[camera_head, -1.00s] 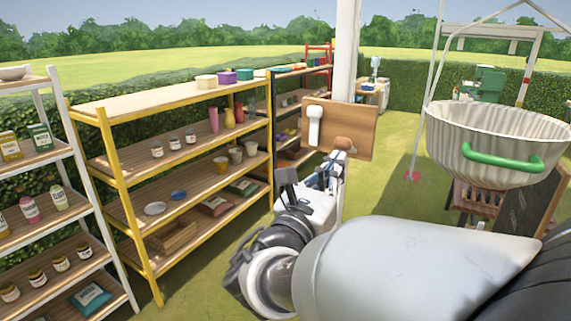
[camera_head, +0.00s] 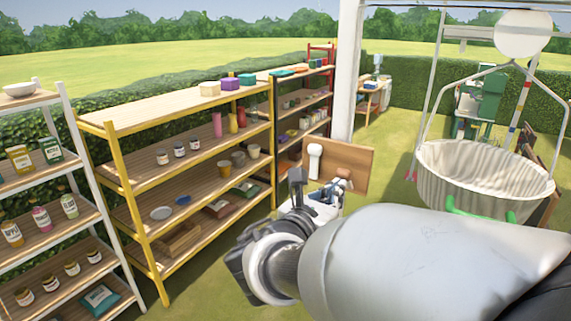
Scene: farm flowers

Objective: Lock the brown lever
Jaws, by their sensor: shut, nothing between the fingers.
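A wooden board (camera_head: 358,160) stands near the white post, in the middle of the view. The brown lever (camera_head: 344,173) is on the board's lower right half and shows only as a small brown piece above my fingers. My gripper (camera_head: 337,184) is shut and empty, with its fingertips at the board's lower edge just in front of the brown lever. I cannot tell whether they touch it. My gripper and arm hide the board's lower part and some of the lever.
A yellow shelf (camera_head: 134,191) with pots and jars stands left of my arm, and a white shelf (camera_head: 106,232) is at the far left. A white post (camera_head: 348,70) rises behind the board. A hanging ribbed basket (camera_head: 480,170) is at right. Grass is open between the post and basket.

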